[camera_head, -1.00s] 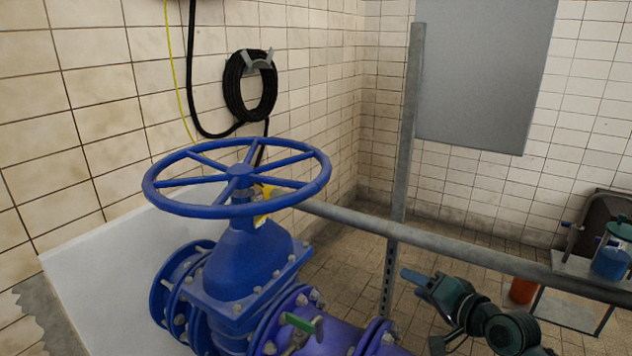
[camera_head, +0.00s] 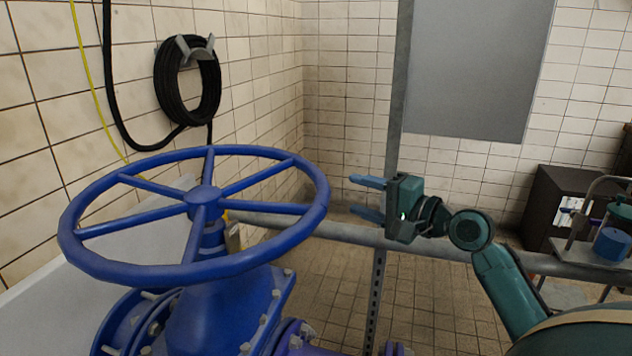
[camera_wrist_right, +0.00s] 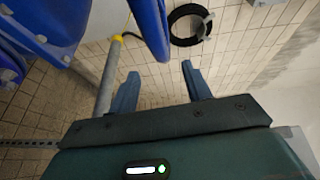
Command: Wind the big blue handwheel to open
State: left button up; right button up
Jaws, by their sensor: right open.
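The big blue handwheel (camera_head: 203,200) lies level on top of its blue valve body (camera_head: 225,310) at the left of the head view. Its rim also shows at the top of the right wrist view (camera_wrist_right: 150,35). My right gripper (camera_head: 362,199) is to the right of the rim, apart from it, with its two blue fingers pointing left toward it. The fingers are open and empty, and they show in the right wrist view (camera_wrist_right: 160,88). My left gripper is in neither view.
A grey horizontal rail (camera_head: 330,229) runs behind the wheel and behind my right gripper, meeting an upright post (camera_head: 392,130). A coiled black hose (camera_head: 187,85) hangs on the left tiled wall. A grey panel (camera_head: 470,70) is at the back. A dark cabinet (camera_head: 555,205) stands at right.

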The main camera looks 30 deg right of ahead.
aim_at(320, 184)
jog(key=x, duration=1)
jog(key=shift+w+p, duration=0.2)
jog(key=shift+p, duration=0.2)
grip_shut()
jog(key=shift+f, duration=0.1)
